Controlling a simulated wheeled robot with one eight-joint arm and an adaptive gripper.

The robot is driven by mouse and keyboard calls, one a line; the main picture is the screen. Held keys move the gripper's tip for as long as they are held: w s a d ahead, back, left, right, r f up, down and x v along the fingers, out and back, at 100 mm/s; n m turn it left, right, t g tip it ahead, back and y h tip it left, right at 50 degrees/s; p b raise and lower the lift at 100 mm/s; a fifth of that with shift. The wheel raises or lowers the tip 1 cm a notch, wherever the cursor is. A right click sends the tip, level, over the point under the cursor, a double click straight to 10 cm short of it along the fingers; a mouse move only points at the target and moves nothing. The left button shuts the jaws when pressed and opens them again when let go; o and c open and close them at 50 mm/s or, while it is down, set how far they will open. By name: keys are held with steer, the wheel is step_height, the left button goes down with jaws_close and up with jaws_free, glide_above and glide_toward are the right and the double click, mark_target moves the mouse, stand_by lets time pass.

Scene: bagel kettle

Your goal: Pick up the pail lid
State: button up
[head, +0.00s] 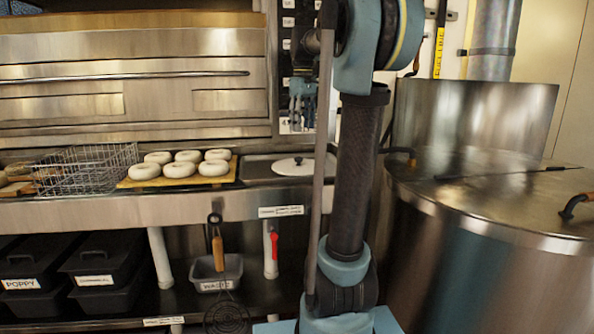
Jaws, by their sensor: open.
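A round white lid (293,165) with a small dark knob lies flat on the steel counter, right of the bagel board; I take it to be the pail lid. Part of my arm stands just to its right, and the lid's right edge lies close to the arm in this view. My gripper (301,116) hangs above and behind the lid in the picture, apart from it, in front of the oven's side panel. It is small here, with blue-grey fingers pointing down, and looks open and empty.
Several pale bagels (180,170) rest on a board left of the lid, beside a wire basket (85,168). A large steel kettle (480,260) fills the right side. Black lidded bins (98,268) and a grey tub (214,272) sit on the lower shelf.

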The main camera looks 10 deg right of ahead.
step_height(320, 180, up, 2)
steer(key=r+n, duration=0.1)
glide_above(299, 158)
steer(key=f, duration=1.2)
steer(key=shift+w+d+f, duration=0.1)
steer(key=shift+w+d, duration=0.1)
steer(key=shift+w, duration=0.1)
steer(key=shift+w+a+f, duration=0.1)
steer(key=shift+f, duration=1.3)
steer(key=shift+w+a+f, duration=0.1)
steer(key=shift+f, duration=1.25)
steer(key=shift+c, duration=0.2)
jaws_close()
